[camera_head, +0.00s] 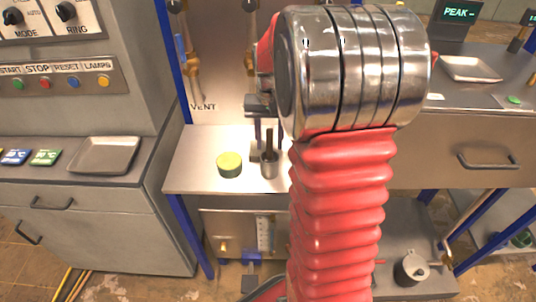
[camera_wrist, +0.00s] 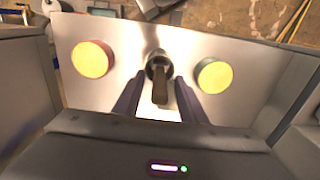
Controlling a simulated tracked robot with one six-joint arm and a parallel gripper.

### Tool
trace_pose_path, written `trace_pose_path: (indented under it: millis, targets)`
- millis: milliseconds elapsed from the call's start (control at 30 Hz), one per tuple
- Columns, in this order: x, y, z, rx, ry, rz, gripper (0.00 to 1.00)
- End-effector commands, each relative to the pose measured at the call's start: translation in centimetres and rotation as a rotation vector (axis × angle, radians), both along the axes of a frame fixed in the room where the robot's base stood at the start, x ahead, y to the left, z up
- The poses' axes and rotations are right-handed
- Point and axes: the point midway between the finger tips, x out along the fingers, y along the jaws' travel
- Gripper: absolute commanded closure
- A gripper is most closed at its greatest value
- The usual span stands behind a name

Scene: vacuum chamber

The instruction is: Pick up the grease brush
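The grease brush (camera_head: 269,139) shows as a dark upright handle standing in a small metal cup (camera_head: 269,168) on the steel bench. In the wrist view the brush handle (camera_wrist: 160,91) points toward the camera, with the cup (camera_wrist: 158,62) around its far end. My gripper (camera_wrist: 159,82) is open, with one dark finger on each side of the handle and visible gaps between. Whether the fingertips are level with the handle is hard to tell. In the head view my arm covers part of the gripper. The brush's bristles are hidden in the cup.
A yellow-topped round tin (camera_head: 229,164) stands left of the cup. The wrist view shows two such tins, one at left (camera_wrist: 92,59) and one at right (camera_wrist: 214,76), flanking the cup. The steel bench top (camera_head: 197,178) is otherwise clear near its front left.

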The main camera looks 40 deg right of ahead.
Motion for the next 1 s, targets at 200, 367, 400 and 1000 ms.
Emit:
trace_pose_path:
  millis: [200, 367, 400, 1000]
  targets:
    - [0.0, 0.0, -2.0, 0.001, 0.001, 0.0, 0.62]
    - [0.0, 0.0, -2.0, 0.0, 0.0, 0.001, 0.62]
    - [0.0, 0.0, -2.0, 0.0, 0.0, 0.001, 0.62]
    - [0.0, 0.1, -2.0, 0.0, 0.0, 0.001, 0.81]
